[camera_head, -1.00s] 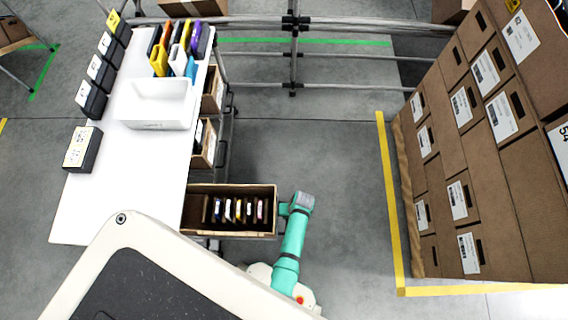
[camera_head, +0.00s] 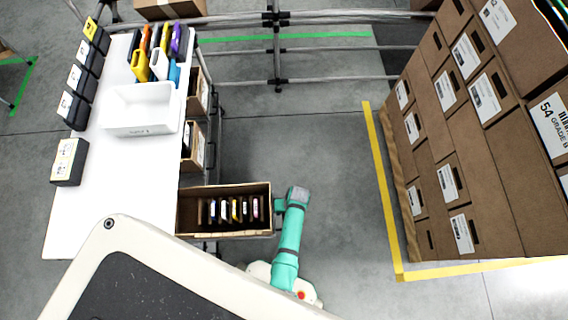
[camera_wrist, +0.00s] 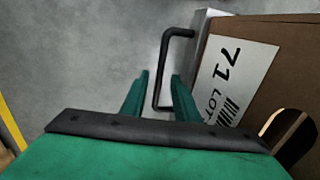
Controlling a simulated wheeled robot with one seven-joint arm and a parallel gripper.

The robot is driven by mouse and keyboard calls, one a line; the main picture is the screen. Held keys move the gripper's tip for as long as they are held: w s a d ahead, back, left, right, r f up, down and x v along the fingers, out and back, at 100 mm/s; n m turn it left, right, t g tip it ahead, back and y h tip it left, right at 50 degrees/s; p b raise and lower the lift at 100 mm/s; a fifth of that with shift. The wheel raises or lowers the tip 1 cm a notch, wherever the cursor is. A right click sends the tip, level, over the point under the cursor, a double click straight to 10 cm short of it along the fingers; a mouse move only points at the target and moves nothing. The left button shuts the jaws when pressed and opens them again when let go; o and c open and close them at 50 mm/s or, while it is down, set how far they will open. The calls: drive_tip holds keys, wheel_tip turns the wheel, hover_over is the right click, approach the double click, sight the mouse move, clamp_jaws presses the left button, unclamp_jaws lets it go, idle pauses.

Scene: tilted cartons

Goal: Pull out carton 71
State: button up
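Carton 71 (camera_head: 188,235) is a brown open-topped box with several slim items standing in it. It sticks out to the right past the white table's edge. In the wrist view its front (camera_wrist: 235,35) bears a white label (camera_wrist: 232,78) reading 71. A black bar handle (camera_wrist: 160,72) on a grey bracket stands out from that side. My gripper (camera_wrist: 159,76) has its two green fingers on either side of the bar, with gaps visible, so it looks open. In the head view my gripper (camera_head: 280,205) is at the carton's right end.
Two other cartons (camera_head: 196,145) sit further back along the table's right side. The white table (camera_head: 120,190) carries a white bin, coloured folders and black boxes. A tall stack of brown cartons (camera_head: 490,140) stands at right behind a yellow floor line. Grey floor between is clear.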

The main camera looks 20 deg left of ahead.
wheel_tip(320, 180, up, 11)
drive_tip(key=w+d, duration=0.1)
drive_tip(key=shift+d+f, duration=0.2)
drive_tip(key=shift+d, duration=0.1)
idle(0.5)
drive_tip(key=s+d+r+m+t, duration=0.3)
drive_tip(key=s+d+r+t, duration=0.4)
drive_tip(key=s+r+m+t, duration=0.1)
drive_tip(key=s+r+t, duration=0.1)
drive_tip(key=r, duration=0.8)
drive_tip(key=s+d+r+t+h, duration=0.1)
drive_tip(key=r+t, duration=0.3)
drive_tip(key=r, duration=0.7)
drive_tip(key=s+d+r+m+t+h, duration=0.1)
drive_tip(key=s+r+t, duration=0.2)
drive_tip(key=r, duration=0.7)
drive_tip(key=shift+d+r+m, duration=0.2)
drive_tip(key=shift+r+m, duration=0.05)
drive_tip(key=shift+m, duration=0.05)
drive_tip(key=shift+s, duration=0.2)
